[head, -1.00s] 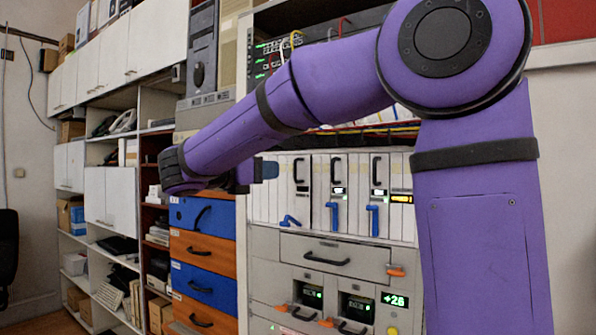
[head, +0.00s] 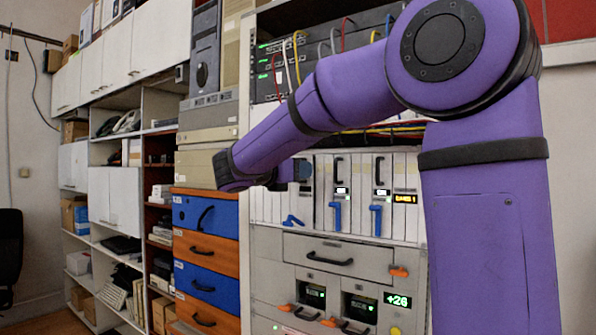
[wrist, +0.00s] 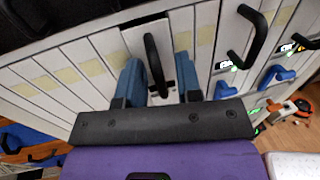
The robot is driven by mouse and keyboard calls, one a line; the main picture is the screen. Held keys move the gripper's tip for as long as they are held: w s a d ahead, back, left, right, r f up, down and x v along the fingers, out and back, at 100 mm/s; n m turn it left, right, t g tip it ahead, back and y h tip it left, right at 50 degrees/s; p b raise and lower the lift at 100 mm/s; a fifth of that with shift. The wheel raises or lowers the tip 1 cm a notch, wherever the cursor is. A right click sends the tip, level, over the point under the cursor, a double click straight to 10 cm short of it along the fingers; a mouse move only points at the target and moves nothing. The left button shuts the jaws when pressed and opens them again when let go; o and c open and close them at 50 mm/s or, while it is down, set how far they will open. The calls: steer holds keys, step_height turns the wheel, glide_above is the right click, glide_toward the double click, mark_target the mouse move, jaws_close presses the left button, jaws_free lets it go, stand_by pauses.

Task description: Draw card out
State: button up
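The card rack (head: 400,215) holds several upright white cards with black handles. My gripper (wrist: 158,80) is open in the wrist view, with one blue finger on each side of a black card handle (wrist: 153,58). Gaps show between the fingers and the handle. This handle belongs to the left card (head: 307,215) in the head view, where my gripper (head: 301,169) covers its upper part. The card's blue lever (head: 292,221) is slanted at its lower end. The two cards to its right have blue levers hanging downward (head: 336,216) and small lit displays.
Below the cards are a grey drawer (head: 335,257) and units with green readouts (head: 312,295) and orange latches. Blue and orange drawers (head: 205,215) stand left of the rack. Cables (head: 380,130) run above the cards.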

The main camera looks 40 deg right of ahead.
jaws_close()
steer(key=shift+s+a, duration=0.25)
steer(key=shift+a, duration=0.5)
steer(key=shift+s+a, duration=0.3)
steer(key=shift+a, duration=0.45)
steer(key=shift+s+a, duration=0.25)
steer(key=shift+a, duration=0.5)
steer(key=shift+o, duration=0.5)
jaws_free()
steer(key=shift+d, duration=0.1)
steer(key=s+a, duration=0.1)
steer(key=a, duration=0.9)
steer(key=shift+s+a, duration=0.3)
steer(key=shift+a, duration=0.1)
